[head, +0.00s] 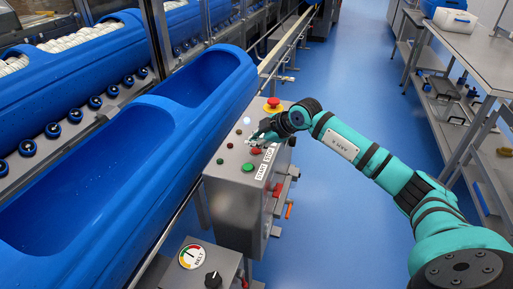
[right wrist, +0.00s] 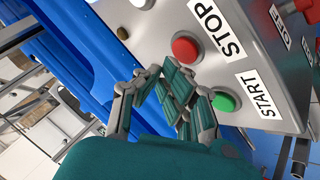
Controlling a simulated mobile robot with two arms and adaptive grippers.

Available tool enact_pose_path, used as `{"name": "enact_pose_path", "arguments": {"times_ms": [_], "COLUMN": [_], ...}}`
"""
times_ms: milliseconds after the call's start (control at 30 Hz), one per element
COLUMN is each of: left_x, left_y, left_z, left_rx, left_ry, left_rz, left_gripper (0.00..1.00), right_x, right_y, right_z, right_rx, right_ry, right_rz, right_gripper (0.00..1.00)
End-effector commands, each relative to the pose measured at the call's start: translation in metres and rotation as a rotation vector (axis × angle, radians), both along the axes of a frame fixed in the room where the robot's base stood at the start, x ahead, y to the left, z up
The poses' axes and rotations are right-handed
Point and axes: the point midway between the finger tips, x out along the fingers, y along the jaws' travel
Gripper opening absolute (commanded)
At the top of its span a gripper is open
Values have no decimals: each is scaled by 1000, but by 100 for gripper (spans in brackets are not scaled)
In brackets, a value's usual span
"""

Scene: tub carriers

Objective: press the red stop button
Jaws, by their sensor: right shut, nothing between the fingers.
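The red stop button (head: 256,151) sits on the sloped top of a grey control box (head: 234,190), beside a STOP label. It also shows in the right wrist view (right wrist: 187,47), round and dome-shaped in a light ring. The green start button (head: 248,167) is next to it, beside a START label, and shows in the right wrist view (right wrist: 225,102). My right gripper (head: 259,138) is shut and empty, just over the panel by the red button. In the right wrist view its fingertips (right wrist: 171,69) appear close beside the button; I cannot tell whether they touch.
A red mushroom knob on a yellow base (head: 272,104) stands on the box's far end. Blue tubs (head: 170,105) run along the left. A smaller box with a gauge (head: 192,256) is in front. A metal table (head: 480,62) stands right; blue floor between is clear.

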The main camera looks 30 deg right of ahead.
Motion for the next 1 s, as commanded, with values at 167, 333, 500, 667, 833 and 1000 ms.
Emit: {"name": "enact_pose_path", "arguments": {"times_ms": [167,333,500,667,833,1000], "left_x": [0,0,0,0,0,0], "left_y": [0,0,0,0,0,0], "left_z": [20,34,45,43,43,43], "left_rx": [0,0,0,0,0,0], "left_ry": [0,0,0,0,0,0], "left_rz": [0,0,0,0,0,0], "left_gripper": [40,40,40,40,40,40], "right_x": [0,0,0,0,0,0], "right_y": [0,0,0,0,0,0], "right_z": [24,41,54,53,53,53], "right_rx": [1,1,1,1,1,1], "right_ry": [-1,-1,-1,-1,-1,-1], "right_rz": [0,0,0,0,0,0], "right_gripper": [0,0,0,0,0,0]}}
